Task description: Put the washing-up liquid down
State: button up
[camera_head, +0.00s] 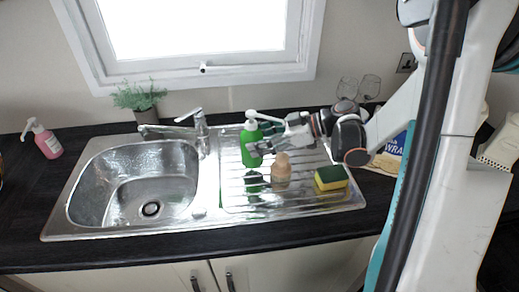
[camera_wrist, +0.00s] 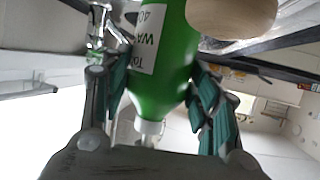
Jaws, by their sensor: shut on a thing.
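The washing-up liquid is a green bottle (camera_head: 250,148) with a white pump top, upright at the left part of the ribbed steel draining board (camera_head: 300,203). My gripper (camera_head: 257,138) reaches it from the right and is shut on it. In the wrist view the green bottle (camera_wrist: 163,75) with its white label lies between both fingers of my gripper (camera_wrist: 160,95). I cannot tell whether the bottle's base touches the board.
A peach-coloured bottle (camera_head: 281,168) stands close in front, right of the green bottle. A yellow-green sponge (camera_head: 331,178) lies further right. The sink bowl (camera_head: 135,185) and tap (camera_head: 196,125) are left. Glasses (camera_head: 369,87) stand behind.

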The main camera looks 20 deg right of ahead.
notch_tip(320, 180, down, 3)
jog(key=shift+w+f+b, duration=0.1)
jog(key=shift+b, duration=0.35)
jog(key=o, duration=1.5)
jog(key=shift+d+r, duration=0.3)
jog(key=shift+d, duration=0.05)
jog(key=p+v, duration=0.3)
jog(key=v, duration=0.8)
jog(key=shift+s+r, duration=0.1)
jog(key=shift+s, duration=0.15)
